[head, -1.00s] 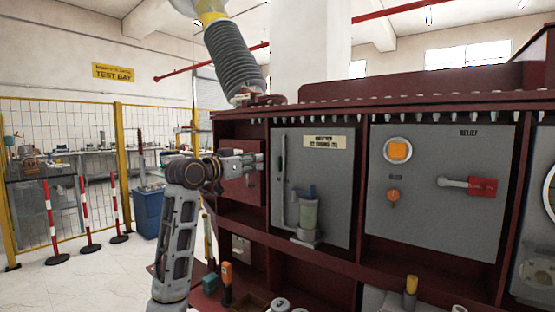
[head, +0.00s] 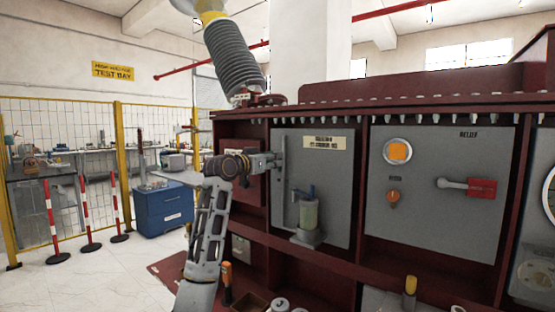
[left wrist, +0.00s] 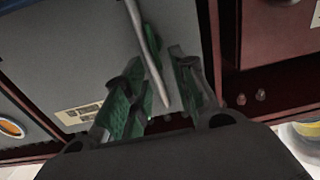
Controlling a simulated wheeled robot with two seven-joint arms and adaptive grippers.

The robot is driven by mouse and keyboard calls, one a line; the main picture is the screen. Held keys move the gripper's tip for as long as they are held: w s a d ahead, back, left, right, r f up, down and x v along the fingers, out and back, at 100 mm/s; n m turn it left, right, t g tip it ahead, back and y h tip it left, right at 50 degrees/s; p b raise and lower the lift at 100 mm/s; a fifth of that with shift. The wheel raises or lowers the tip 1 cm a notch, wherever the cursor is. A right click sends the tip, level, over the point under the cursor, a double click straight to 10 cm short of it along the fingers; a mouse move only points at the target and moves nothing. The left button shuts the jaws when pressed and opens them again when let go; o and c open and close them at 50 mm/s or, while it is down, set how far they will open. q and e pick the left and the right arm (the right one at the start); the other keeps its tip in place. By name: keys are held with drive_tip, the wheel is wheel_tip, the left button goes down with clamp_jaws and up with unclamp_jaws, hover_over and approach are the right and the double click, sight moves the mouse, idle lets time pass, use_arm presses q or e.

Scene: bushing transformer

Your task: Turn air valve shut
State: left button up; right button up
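No part in view carries a readable air valve label, so I cannot tell which one it is. A small orange knob (head: 393,197) sits on the right grey panel (head: 430,215). A grey lever with a red block (head: 481,187) is under the RELIEF label. A long upright grey handle (head: 281,190) is on the left grey panel (head: 335,170). My left gripper (head: 274,160) is at this handle, far left of the knob and red block. In the left wrist view, its green-padded fingers (left wrist: 162,92) are apart, with the grey bar (left wrist: 147,50) running between them; contact is unclear. My right gripper is not in view.
A clear cylinder with a blue top (head: 307,213) stands close right of the handle. Dark red frame edges (head: 361,190) border the panels. Tools stand on the lower ledge, including a yellow-handled one (head: 411,285). The floor (head: 100,275) at left is open before striped posts (head: 84,212).

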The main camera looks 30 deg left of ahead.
use_arm(q)
drive_tip(key=w, duration=0.3)
drive_tip(key=shift+w+d, duration=0.1)
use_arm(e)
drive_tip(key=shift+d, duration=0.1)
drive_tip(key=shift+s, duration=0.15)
use_arm(q)
clamp_jaws()
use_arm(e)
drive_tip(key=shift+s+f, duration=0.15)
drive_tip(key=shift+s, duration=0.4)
